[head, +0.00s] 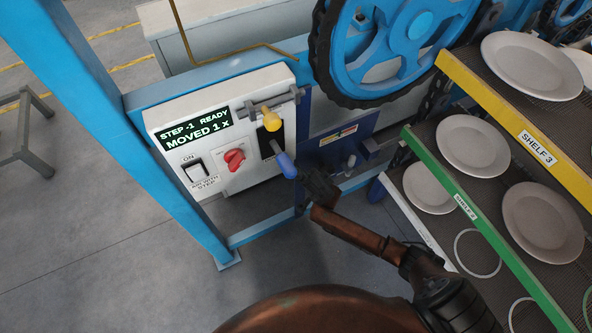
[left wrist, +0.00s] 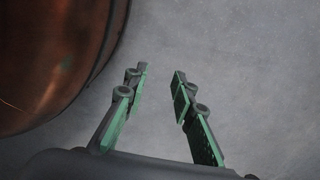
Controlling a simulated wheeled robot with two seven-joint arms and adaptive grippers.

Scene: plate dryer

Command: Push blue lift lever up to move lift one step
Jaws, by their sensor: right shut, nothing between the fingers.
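The blue lift lever (head: 287,165) sticks out at the lower right of the white control box (head: 220,155), its grip tilted down toward the right. Above it is a yellow-knobbed lever (head: 272,120). My right gripper (head: 308,178) is shut and empty, with its tip right beside the lower end of the blue lever; I cannot tell whether they touch. The box display (head: 195,129) reads "STEP -1 READY MOVED 1 X". In the left wrist view my left gripper (left wrist: 160,78) is open and empty above the grey floor.
The box also has a red knob (head: 235,159) and a rocker switch (head: 196,172) marked ON. A blue frame post (head: 75,75) stands left, a blue wheel (head: 400,45) above right. Shelves with plates, including green-edged (head: 455,190) and yellow-edged (head: 500,100) ones, fill the right.

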